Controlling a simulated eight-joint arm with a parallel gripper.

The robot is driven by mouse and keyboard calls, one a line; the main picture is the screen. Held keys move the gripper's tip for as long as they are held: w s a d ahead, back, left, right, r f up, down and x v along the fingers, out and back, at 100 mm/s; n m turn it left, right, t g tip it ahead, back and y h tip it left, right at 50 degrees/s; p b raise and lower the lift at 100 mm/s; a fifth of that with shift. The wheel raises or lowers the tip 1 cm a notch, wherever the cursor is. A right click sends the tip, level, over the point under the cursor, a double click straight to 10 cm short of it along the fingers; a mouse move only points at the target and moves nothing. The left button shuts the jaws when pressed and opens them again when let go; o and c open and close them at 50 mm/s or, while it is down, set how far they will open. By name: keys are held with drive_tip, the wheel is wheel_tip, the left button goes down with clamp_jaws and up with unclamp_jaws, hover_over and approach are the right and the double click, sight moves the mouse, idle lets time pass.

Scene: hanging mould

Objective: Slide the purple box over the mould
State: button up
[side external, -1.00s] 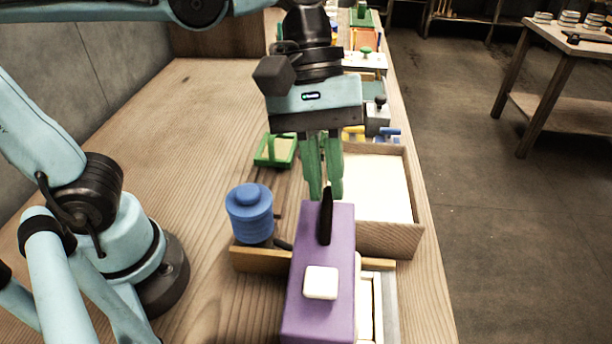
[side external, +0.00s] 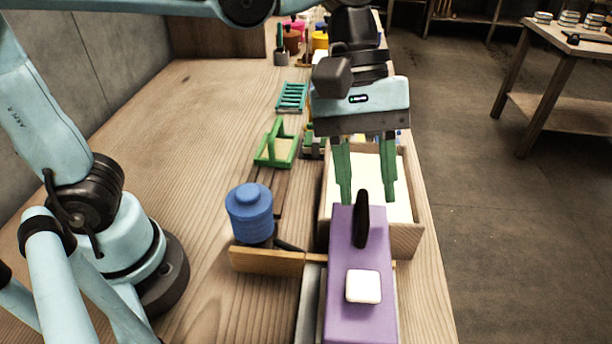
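The purple box (side external: 345,312) is at the bottom, with a black upright handle (side external: 361,220) and a white square block (side external: 363,287) on top. It lies over a grey-railed fixture (side external: 309,300), hiding most of it. I cannot clearly pick out the mould; the pale piece seen earlier beside the box is now covered. My gripper (side external: 368,205) is at the far end of the box. Its two green fingers are spread, one on each side of the handle in this view, with a gap between them. Contact with the box cannot be told.
A wooden tray with a pale filling (side external: 406,239) stands just behind the box. A blue cylinder (side external: 250,212) and a wooden bar (side external: 266,261) are to the left. A green frame (side external: 277,146) and a green rack (side external: 292,97) stand farther back.

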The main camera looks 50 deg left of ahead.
drive_tip(key=v, duration=1.2)
drive_tip(key=shift+a, duration=0.1)
drive_tip(key=a+f+m+t+y, duration=0.4)
drive_tip(key=a+f+m+t, duration=0.4)
drive_tip(key=a+f, duration=0.9)
drive_tip(key=shift+w+f+t+y, duration=0.3)
drive_tip(key=shift+w+f+t, duration=0.05)
drive_tip(key=shift+f+t, duration=0.15)
